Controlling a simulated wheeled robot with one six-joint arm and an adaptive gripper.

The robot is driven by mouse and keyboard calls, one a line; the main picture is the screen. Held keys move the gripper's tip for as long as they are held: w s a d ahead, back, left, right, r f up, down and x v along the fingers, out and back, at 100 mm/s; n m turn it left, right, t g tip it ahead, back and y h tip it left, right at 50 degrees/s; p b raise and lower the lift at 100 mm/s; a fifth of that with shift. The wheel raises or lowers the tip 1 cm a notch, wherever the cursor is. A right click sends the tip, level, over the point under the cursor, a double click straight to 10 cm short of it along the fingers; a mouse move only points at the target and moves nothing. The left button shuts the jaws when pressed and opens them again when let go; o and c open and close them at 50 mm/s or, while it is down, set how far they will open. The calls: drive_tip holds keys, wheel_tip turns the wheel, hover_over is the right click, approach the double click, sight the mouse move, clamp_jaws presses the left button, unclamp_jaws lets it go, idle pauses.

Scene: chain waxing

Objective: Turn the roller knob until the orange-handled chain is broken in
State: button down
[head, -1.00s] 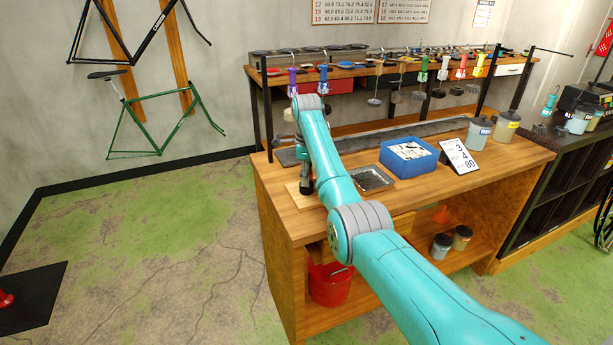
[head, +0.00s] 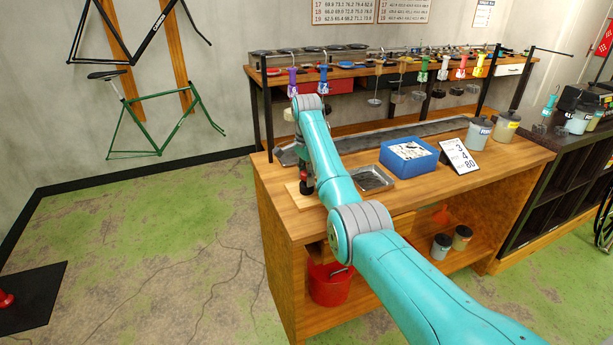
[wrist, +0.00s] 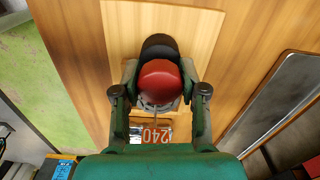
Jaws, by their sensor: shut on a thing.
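A red rounded knob (wrist: 160,82) with a black part behind it stands on a pale wooden board (wrist: 200,30) in the wrist view. My gripper (wrist: 160,92) has one finger on each side of the knob and is shut on it. A small display with red digits (wrist: 157,135) shows just below the knob, partly covered by my gripper. In the head view the red knob (head: 304,175) shows at the bench's left end, below my wrist. Several chains hang from coloured handles on the rack behind. I cannot make out an orange handle or a chain at the roller.
A metal tray (head: 388,184), a blue box (head: 432,163) and a number card (head: 460,156) stand on the bench right of my gripper. Grey and tan pots (head: 478,134) stand farther right. The rack shelf (head: 360,72) runs along the back. Open floor lies left.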

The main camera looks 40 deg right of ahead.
drive_tip(key=n, duration=0.7)
drive_tip(key=c, duration=0.6)
unclamp_jaws()
drive_tip(key=shift+o, duration=0.2)
